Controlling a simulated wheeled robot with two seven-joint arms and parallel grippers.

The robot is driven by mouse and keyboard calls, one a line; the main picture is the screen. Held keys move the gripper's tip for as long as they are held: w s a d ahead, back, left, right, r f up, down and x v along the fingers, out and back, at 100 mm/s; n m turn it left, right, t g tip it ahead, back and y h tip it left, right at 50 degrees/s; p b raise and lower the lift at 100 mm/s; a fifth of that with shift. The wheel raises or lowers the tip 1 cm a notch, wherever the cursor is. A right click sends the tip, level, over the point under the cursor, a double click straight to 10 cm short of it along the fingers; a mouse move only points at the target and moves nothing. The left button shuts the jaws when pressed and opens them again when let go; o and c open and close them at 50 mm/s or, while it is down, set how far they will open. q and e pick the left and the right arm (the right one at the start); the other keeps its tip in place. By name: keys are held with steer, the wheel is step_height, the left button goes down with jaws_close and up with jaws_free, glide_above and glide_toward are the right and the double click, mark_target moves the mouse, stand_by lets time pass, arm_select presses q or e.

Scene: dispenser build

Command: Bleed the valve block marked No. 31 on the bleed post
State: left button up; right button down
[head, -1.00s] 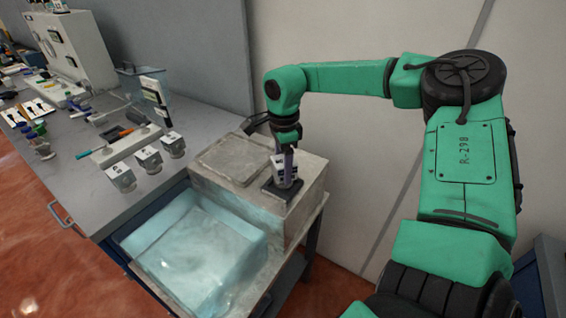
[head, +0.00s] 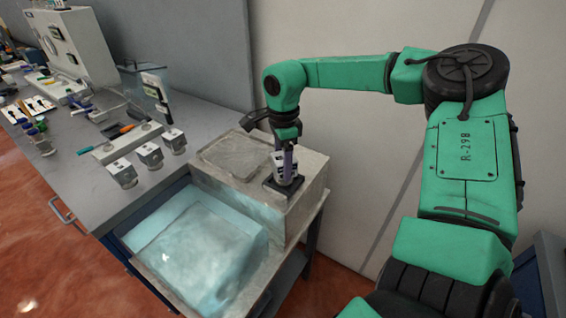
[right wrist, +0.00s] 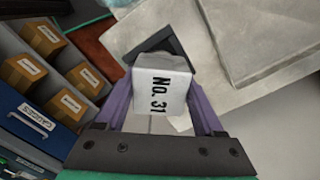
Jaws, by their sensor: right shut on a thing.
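The valve block marked No. 31 (right wrist: 160,85) is a white block with black lettering, held between the purple fingers of my right gripper (right wrist: 163,103). In the head view the block (head: 286,176) is upright at the black square bleed post (head: 281,190) on the grey stand. It looks seated there, but the contact is partly hidden. In the wrist view a dark edge of the post (right wrist: 148,36) shows behind the block. My right gripper (head: 287,160) comes down on the block from above. My left gripper is not in view.
Three similar white blocks (head: 149,154) stand in a row on the grey bench (head: 95,205). A translucent bluish basin (head: 190,265) sits in front of the stand (head: 311,180). The wall (head: 370,160) is close behind. Cardboard boxes (right wrist: 63,107) show in the wrist view.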

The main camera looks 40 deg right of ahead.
stand_by(0.5)
steer(key=shift+f+b, duration=0.55)
steer(key=shift+b, duration=0.25)
steer(key=shift+c, duration=1.4)
jaws_free()
steer(key=shift+s, duration=0.1)
step_height(320, 180, up, 11)
steer(key=p, duration=0.7)
steer(key=shift+r+p, duration=0.1)
steer(key=shift+p, duration=0.2)
